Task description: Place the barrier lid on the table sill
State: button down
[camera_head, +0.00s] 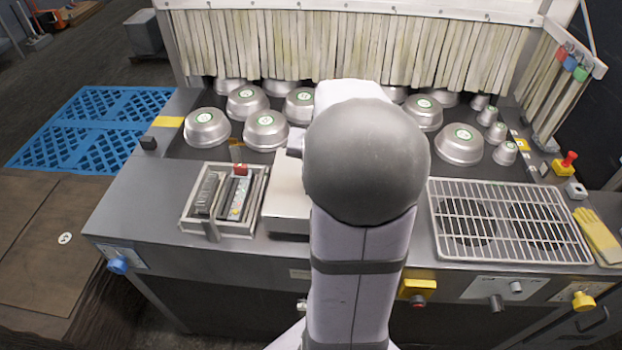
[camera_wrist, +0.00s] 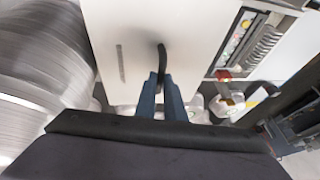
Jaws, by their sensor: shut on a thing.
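The barrier lid is a pale flat panel with a narrow slot and a black handle; it fills the upper middle of the wrist view (camera_wrist: 140,20). My gripper (camera_wrist: 160,80) is shut on the black handle (camera_wrist: 162,62). In the head view, a pale flat panel that looks like the lid (camera_head: 287,195) shows left of my arm, near the table's front. My arm hides its right part and my gripper there. I cannot tell whether the lid touches the table. The table's front sill (camera_head: 255,247) is a dark grey edge, partly hidden by my arm.
A tray with tools (camera_head: 262,200) stands close left of the lid. A wire rack (camera_head: 510,255) over round dark openings lies right. Several metal pans (camera_head: 265,132) stand behind, before a strip curtain (camera_head: 350,50). The table's left front corner (camera_head: 135,210) is clear.

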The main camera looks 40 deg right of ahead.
jog(key=shift+f, duration=2.1)
jog(key=shift+f, duration=0.1)
jog(key=c, duration=2.3)
grip_release()
jog(key=shift+f, duration=0.15)
jog(key=o, duration=0.5)
jog(key=shift+c, duration=0.2)
